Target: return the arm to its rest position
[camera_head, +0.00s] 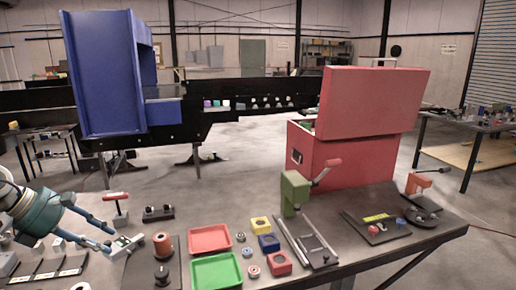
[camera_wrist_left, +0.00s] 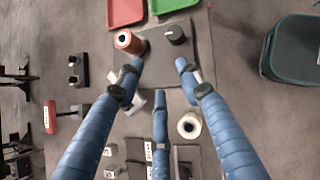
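My left gripper (camera_head: 108,238) comes in from the left over the near-left part of the workbench. Its blue fingers are spread and nothing shows between them. In the left wrist view the open fingers (camera_wrist_left: 160,75) reach toward the edge of a grey plate (camera_wrist_left: 148,68). An orange-brown spool (camera_wrist_left: 128,42) and a black knob (camera_wrist_left: 175,34) stand on that plate, apart from the fingers. A small whitish part (camera_head: 125,245) lies close by the fingertips; whether they touch cannot be told. My right gripper is not in view.
A red tray (camera_head: 209,239) and a green tray (camera_head: 216,272) lie right of the spool. A red-handled tool (camera_head: 117,205) stands behind the gripper. A green press (camera_head: 295,190) and red toolbox (camera_head: 340,162) are further right. A blue machine (camera_head: 105,75) stands behind.

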